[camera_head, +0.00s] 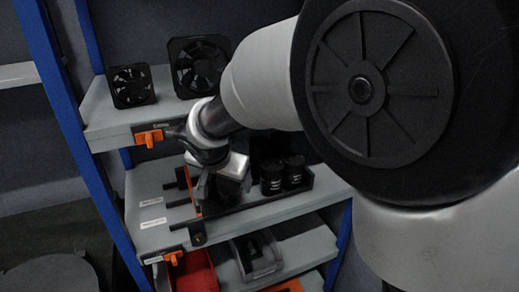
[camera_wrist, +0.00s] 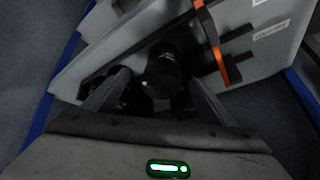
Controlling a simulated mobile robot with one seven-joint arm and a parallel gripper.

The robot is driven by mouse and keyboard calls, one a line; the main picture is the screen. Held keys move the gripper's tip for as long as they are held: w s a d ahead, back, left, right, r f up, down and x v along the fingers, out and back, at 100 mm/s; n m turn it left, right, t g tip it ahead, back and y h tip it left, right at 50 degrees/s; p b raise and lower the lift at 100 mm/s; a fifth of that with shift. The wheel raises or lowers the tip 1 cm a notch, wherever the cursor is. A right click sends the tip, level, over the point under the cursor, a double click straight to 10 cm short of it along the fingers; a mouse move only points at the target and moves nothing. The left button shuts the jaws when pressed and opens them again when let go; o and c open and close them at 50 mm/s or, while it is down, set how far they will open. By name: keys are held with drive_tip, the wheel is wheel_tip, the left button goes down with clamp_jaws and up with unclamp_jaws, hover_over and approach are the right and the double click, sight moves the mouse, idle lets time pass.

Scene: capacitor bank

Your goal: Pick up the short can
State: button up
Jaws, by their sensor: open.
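Black cans stand in a dark tray (camera_head: 262,202) on the middle shelf in the head view. Two front ones, the left can (camera_head: 272,178) and the right can (camera_head: 294,173), have small white print. Darker shapes show behind them. My gripper (camera_wrist: 158,79) is open in the wrist view. A dark cylindrical can (camera_wrist: 162,74) shows between and beyond its fingers; I cannot tell whether they touch it or whether it is the short can. In the head view my wrist covers the left part of the tray, and the fingertips are hidden.
Two black fans, a small one (camera_head: 131,86) and a larger one (camera_head: 198,64), stand on the upper shelf. A red bin (camera_head: 196,272) and a grey bin (camera_head: 257,254) sit on the lower shelf. Blue posts (camera_head: 62,95) frame the shelves. An orange divider (camera_wrist: 213,40) shows beside the can.

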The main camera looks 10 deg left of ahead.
drive_tip(key=x, duration=0.6)
drive_tip(key=shift+w+a+f+b, duration=0.15)
drive_tip(key=shift+w+a+b, duration=0.05)
drive_tip(key=shift+w+b, duration=0.25)
drive_tip(key=c, duration=1.7)
drive_tip(key=shift+s+d+r, duration=0.15)
drive_tip(key=shift+s+r, duration=0.1)
drive_tip(key=shift+r, duration=0.3)
drive_tip(key=shift+c, duration=0.2)
drive_tip(key=s+d+r+p, duration=0.2)
drive_tip(key=s+d+r, duration=0.5)
drive_tip(key=s, duration=0.4)
drive_tip(key=w+d+r+n+p, duration=0.1)
drive_tip(key=w+d+p, duration=0.2)
drive_tip(key=d+p, duration=0.3)
drive_tip(key=w+d+r+p, duration=0.2)
drive_tip(key=w+d+p, duration=0.25)
drive_tip(key=d, duration=0.35)
drive_tip(key=s+d+r+n+p, duration=0.1)
drive_tip(key=s+d+p, duration=0.1)
drive_tip(key=d+p, duration=0.3)
drive_tip(key=s+d+r+y+p, duration=0.1)
drive_tip(key=s+d+p, duration=0.1)
drive_tip(key=d+p, duration=0.3)
drive_tip(key=shift+d+r+n+y+p, duration=0.2)
drive_tip(key=shift+r+n+y+p, duration=0.1)
drive_tip(key=shift+n+p, duration=0.1)
drive_tip(key=shift+a, duration=0.1)
